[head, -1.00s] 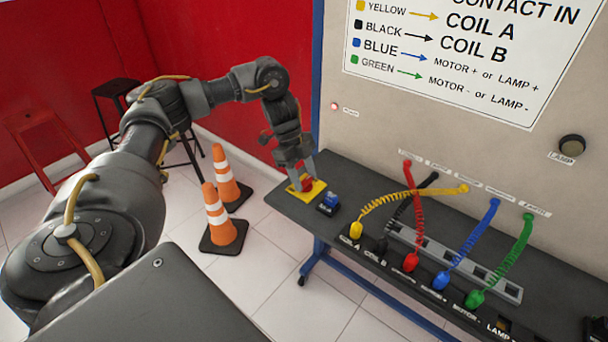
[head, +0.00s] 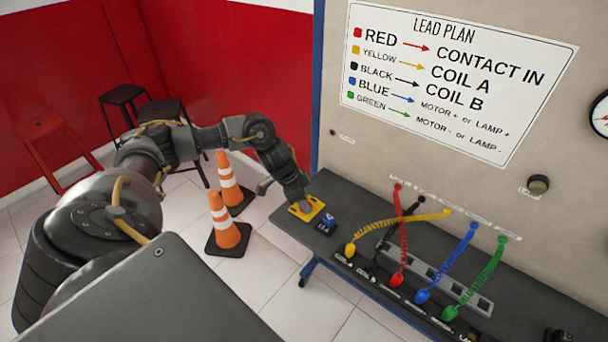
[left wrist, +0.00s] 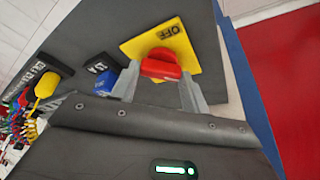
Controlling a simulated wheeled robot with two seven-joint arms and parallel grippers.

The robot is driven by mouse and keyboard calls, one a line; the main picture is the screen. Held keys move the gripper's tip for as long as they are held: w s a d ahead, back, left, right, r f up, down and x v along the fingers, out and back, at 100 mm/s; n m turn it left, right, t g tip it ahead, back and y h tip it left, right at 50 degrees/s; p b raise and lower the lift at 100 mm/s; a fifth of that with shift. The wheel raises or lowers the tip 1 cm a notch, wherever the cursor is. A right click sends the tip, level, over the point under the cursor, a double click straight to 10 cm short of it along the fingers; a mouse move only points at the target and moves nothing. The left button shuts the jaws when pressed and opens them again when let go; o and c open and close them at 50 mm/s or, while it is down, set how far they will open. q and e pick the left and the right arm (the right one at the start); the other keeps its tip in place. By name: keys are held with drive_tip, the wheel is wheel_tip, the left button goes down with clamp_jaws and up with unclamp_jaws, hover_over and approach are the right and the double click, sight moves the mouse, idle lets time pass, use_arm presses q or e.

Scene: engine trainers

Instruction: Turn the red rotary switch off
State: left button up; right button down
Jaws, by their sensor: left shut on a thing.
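The red rotary switch (left wrist: 161,66) sits on a yellow plate (left wrist: 187,45) marked OFF in the left wrist view. The yellow plate also shows in the head view (head: 297,212), at the far left end of the bench. My left gripper (left wrist: 160,84) is shut on the red switch, with one finger on each side of it. In the head view the same gripper (head: 305,202) points down onto the plate and hides most of the switch. A small pilot light (head: 332,132) on the panel above looks dark. My right gripper is not in view.
A blue switch (head: 327,223) stands close beside the yellow plate. Coiled leads, including a yellow one (head: 392,228), run from the panel to plugs on the dark bench (head: 350,195). Orange cones (head: 222,222) and stools (head: 125,97) stand on the floor to the left.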

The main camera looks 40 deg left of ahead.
use_arm(q)
drive_tip(key=n+p, duration=0.1)
drive_tip(key=p, duration=0.1)
drive_tip(key=n+y+p, duration=0.1)
drive_tip(key=n+p, duration=0.2)
drive_tip(key=p, duration=0.1)
drive_tip(key=shift+s+d+r+n+t+y+p, duration=0.15)
drive_tip(key=shift+r+n+t+y+p, duration=0.15)
drive_tip(key=shift+t+p, duration=0.1)
drive_tip(key=shift+f+n+p, duration=0.15)
drive_tip(key=shift+n+p, duration=0.2)
drive_tip(key=shift+n, duration=0.05)
drive_tip(key=shift+f+n+y+p, duration=0.1)
drive_tip(key=shift+n+y+p, duration=0.25)
drive_tip(key=shift+n, duration=0.35)
drive_tip(key=shift+n+y, duration=0.35)
drive_tip(key=shift+n, duration=0.45)
drive_tip(key=o, duration=1)
